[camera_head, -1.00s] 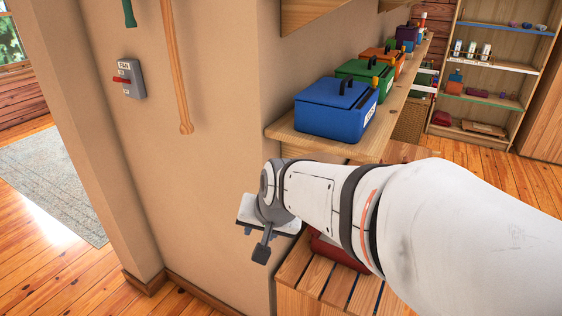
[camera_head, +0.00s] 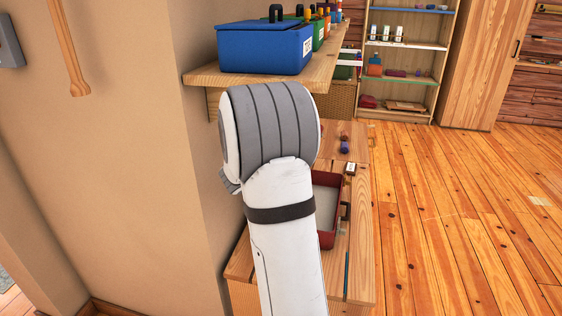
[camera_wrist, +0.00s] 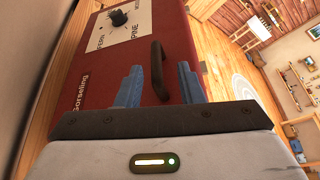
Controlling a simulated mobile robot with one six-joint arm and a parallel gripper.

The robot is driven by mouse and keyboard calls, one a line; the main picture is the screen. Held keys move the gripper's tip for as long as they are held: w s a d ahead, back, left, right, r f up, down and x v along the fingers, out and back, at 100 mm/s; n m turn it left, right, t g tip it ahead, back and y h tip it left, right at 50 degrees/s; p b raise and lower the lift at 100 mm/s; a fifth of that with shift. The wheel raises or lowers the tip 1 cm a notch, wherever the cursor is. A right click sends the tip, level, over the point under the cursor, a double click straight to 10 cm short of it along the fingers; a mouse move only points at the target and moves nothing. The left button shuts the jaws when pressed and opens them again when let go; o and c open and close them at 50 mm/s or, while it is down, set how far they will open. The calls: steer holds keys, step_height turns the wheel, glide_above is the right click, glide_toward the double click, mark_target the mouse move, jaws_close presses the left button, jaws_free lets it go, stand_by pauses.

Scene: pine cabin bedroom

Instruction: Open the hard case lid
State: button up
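The dark red hard case (camera_head: 328,236) sits on the slatted wooden bench, partly hidden by my arm. Its visible part looks like a red rim around a pale grey recess, with a dark fitting on the right side; I cannot tell how far the lid is raised. The wrist view shows a red face of the case (camera_wrist: 200,30) with a white label, a dark knob and a dark handle (camera_wrist: 157,70). My gripper (camera_wrist: 160,85) has its blue fingers apart, with the handle seen between and beyond them. Contact is not clear. My arm hides the gripper in the head view.
A wooden shelf (camera_head: 205,78) with a blue box (camera_head: 262,48) and other coloured boxes is above and behind my arm. The beige wall (camera_head: 120,180) is close on the left. Small items lie on the bench behind the case. The floor on the right (camera_head: 460,220) is clear.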

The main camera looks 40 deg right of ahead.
steer(key=x, duration=0.6)
steer(key=shift+w+a+f+b, duration=0.1)
steer(key=shift+w+b, duration=0.15)
steer(key=shift+b, duration=0.05)
steer(key=shift+c, duration=0.2)
jaws_close()
